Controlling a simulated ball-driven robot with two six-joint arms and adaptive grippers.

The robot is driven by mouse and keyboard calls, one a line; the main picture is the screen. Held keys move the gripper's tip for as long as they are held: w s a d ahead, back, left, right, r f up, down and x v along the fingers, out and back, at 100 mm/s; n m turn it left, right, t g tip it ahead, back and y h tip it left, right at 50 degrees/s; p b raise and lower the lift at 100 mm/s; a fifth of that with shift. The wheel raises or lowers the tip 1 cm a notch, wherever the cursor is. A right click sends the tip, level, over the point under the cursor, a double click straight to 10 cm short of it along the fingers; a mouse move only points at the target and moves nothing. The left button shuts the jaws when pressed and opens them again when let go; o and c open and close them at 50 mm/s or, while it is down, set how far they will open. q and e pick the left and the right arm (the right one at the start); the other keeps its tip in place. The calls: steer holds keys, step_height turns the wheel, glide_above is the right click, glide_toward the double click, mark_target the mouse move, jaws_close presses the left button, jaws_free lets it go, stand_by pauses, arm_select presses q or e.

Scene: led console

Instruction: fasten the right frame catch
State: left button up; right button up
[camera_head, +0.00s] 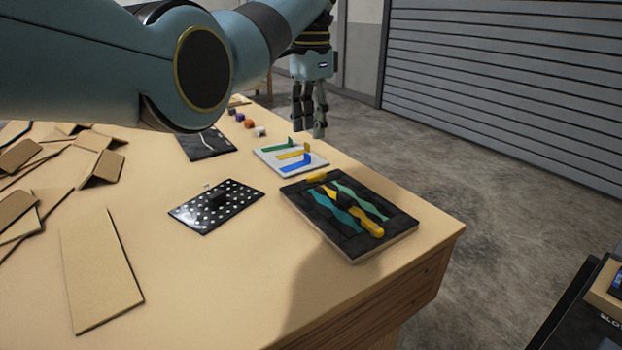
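A black framed panel (393,227) lies near the table's right corner. Wavy teal strips (360,201) and a yellow-and-black piece (367,226) lie across it, with a small yellow part (316,178) at its far edge. I cannot make out for sure which part is the right frame catch. My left gripper (312,130) hangs fingers down, beyond the panel and near the table's far right edge. It is apart from the panel, and nothing shows in its fingers. Whether the fingers are open or shut is unclear. My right gripper is not in view.
A white board (265,155) with green, yellow and blue pieces lies behind the panel. A black dotted plate (185,213) with a block lies left of it. Cardboard pieces (98,270) cover the left side. Bare table lies in front.

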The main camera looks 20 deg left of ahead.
mark_target(311, 176)
arm_select(q)
step_height(311, 176, down, 10)
steer(key=shift+f, duration=0.15)
stand_by(0.3)
jaws_close()
